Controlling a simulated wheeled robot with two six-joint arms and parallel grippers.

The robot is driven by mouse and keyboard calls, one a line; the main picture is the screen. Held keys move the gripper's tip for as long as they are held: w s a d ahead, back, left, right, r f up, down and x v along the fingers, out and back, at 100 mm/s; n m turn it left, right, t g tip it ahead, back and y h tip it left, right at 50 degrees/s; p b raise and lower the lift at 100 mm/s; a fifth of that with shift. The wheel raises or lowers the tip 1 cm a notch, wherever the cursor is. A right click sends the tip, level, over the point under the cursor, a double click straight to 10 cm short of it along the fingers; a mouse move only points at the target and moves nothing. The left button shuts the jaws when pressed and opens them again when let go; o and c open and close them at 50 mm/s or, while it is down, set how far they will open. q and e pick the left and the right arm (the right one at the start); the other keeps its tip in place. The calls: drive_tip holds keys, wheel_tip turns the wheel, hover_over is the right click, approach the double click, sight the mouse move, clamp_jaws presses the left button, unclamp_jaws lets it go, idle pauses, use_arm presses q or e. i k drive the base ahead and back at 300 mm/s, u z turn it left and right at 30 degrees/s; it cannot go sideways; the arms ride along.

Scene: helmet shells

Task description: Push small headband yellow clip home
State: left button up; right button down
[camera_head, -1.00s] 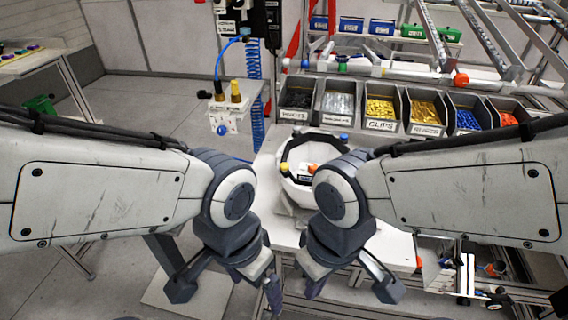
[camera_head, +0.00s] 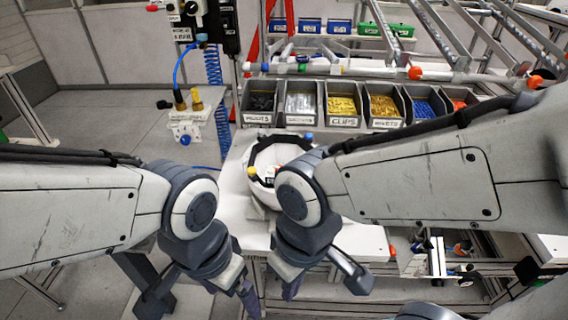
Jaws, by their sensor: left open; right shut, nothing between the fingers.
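The white helmet shell (camera_head: 232,185) stands on the work table, with a dark headband (camera_head: 262,181) inside it. A small yellow clip (camera_head: 252,171) shows at the shell's left side; I cannot tell how deep it sits. A blue clip (camera_head: 308,137) shows at the far right of the rim. My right arm hides the shell's right part. My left gripper (camera_head: 203,300) is open and empty, low in front of the table and left of the shell. Neither gripper touches the clip.
Labelled bins, among them the clips bin (camera_head: 341,106), line the back of the table. The white table top (camera_head: 362,238) is bare right of the shell. A small stand (camera_head: 187,127) with yellow and blue knobs is at the left. Metal rails cross the upper right.

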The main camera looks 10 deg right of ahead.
sight(252, 170)
drive_tip(key=z, duration=0.25)
drive_tip(key=k, duration=0.7)
drive_tip(key=z, duration=0.65)
drive_tip(key=k, duration=0.65)
drive_tip(key=u, duration=0.3)
drive_tip(key=i, duration=0.5)
drive_tip(key=u, duration=1.1)
drive_tip(key=i, duration=0.95)
drive_tip(key=u, duration=0.15)
